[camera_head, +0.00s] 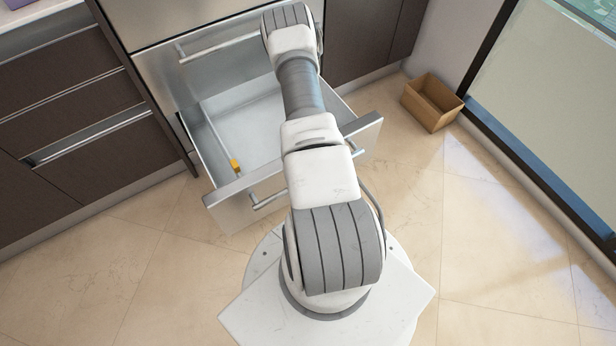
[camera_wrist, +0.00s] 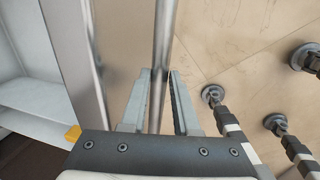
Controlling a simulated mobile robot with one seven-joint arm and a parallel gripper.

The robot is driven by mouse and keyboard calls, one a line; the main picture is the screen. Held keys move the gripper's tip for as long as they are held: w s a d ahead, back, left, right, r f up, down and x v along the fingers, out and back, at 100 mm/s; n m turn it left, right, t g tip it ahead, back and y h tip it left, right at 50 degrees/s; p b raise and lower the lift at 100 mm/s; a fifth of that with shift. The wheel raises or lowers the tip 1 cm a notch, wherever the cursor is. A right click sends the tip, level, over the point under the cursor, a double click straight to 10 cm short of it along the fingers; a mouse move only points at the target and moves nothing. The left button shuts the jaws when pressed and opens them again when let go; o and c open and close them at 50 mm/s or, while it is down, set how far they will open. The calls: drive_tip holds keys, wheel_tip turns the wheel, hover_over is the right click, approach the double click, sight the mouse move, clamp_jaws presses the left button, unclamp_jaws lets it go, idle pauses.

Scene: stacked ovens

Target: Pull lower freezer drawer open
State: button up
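The lower freezer drawer (camera_head: 208,155) stands well open, and its white inside shows in the head view. Its bar handle (camera_head: 268,201) runs along the outer side of the front panel, partly behind my arm. In the wrist view the handle (camera_wrist: 164,35) passes between the two fingers of my gripper (camera_wrist: 162,85). The fingertips lie close against the bar on both sides, so the gripper appears shut on it. My arm hides the gripper in the head view. Part of the drawer's front panel (camera_wrist: 78,50) shows at left in the wrist view.
An upper drawer front with a bar handle (camera_head: 215,48) is above the open drawer. Dark cabinets (camera_head: 65,90) flank the appliance. A small orange object (camera_head: 234,166) is at the drawer's inner front edge. A cardboard box (camera_head: 432,103) sits on the floor at right.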

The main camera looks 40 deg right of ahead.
drive_tip(key=o, duration=0.4)
drive_tip(key=s+r+p, duration=0.1)
drive_tip(key=r, duration=0.4)
drive_tip(key=s+r+p, duration=0.1)
drive_tip(key=r+p, duration=0.1)
drive_tip(key=r, duration=0.4)
drive_tip(key=s+r+p, duration=0.1)
drive_tip(key=r+p, duration=0.1)
drive_tip(key=r, duration=0.4)
drive_tip(key=shift+s+a, duration=0.2)
drive_tip(key=shift+a, duration=0.2)
drive_tip(key=shift+r, duration=0.1)
